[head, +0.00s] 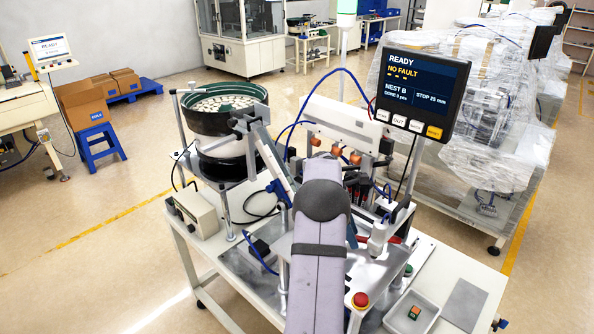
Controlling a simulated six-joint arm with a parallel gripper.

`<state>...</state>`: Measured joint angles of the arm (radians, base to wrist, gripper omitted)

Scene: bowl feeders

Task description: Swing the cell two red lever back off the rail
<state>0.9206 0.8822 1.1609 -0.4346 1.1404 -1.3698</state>
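A red bar (392,239) shows low on the machine in the head view, right of my arm. A white upright part in front hides its middle. It may be the red lever, but I cannot tell which cell it belongs to or whether it lies on a rail. My own grey arm link covers the centre of the machine. My gripper cannot be made out; it seems hidden behind the arm, so its distance from the lever does not show.
The bowl feeder (190,118) stands left of my arm, and a control box (193,213) sits below it. A monitor (419,90) reads READY, NO FAULT, NEST B. A red stop button (361,300) and a shallow tray (428,325) are at the front right.

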